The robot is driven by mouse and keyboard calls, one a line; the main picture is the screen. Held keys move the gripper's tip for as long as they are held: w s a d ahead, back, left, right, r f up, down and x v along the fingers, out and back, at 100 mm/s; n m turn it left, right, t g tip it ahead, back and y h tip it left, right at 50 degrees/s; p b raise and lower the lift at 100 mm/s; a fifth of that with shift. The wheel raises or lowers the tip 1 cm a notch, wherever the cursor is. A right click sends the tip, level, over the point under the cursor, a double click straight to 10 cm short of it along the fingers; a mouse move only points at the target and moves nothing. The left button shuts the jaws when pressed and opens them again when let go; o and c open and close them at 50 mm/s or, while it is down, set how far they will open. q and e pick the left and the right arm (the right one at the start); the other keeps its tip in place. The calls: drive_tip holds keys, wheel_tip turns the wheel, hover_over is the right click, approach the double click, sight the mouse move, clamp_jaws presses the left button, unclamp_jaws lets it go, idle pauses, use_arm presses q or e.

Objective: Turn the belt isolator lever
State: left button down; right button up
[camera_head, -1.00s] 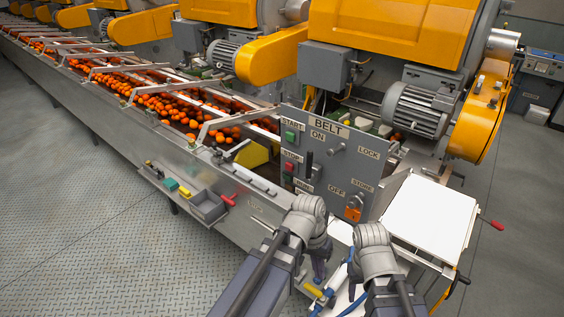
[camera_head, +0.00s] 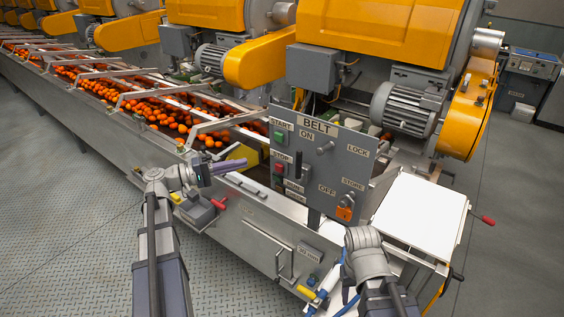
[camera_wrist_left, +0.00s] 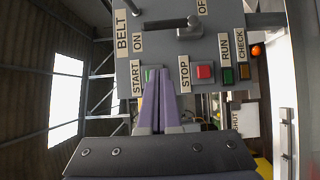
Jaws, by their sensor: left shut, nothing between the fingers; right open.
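The grey belt panel (camera_head: 352,165) stands upright at the middle right, marked BELT, ON and OFF. Its black isolator lever (camera_head: 303,162) points up toward the ON label, beside the START and STOP buttons. In the left wrist view the lever (camera_wrist_left: 165,24) runs sideways from its grey pivot, beyond my fingertips. My left gripper (camera_head: 244,162) is shut and empty, left of the panel and apart from the lever. Its purple fingers (camera_wrist_left: 157,78) overlap the START button in the wrist view. My right gripper (camera_head: 364,262) is low, below the panel; its fingers are largely hidden.
An orange padlock (camera_head: 345,213) hangs at the panel's lower right near STORE. A white board (camera_head: 420,211) lies to the right. The conveyor with oranges (camera_head: 165,112) runs back left. A small grey tray (camera_head: 199,214) is on the conveyor's side. Open floor lies left.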

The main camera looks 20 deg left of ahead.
sight(299, 167)
use_arm(q)
drive_tip(key=s+d+x, duration=0.1)
drive_tip(key=s+x, duration=0.1)
drive_tip(key=x, duration=1.1)
drive_tip(key=shift+d, duration=0.35)
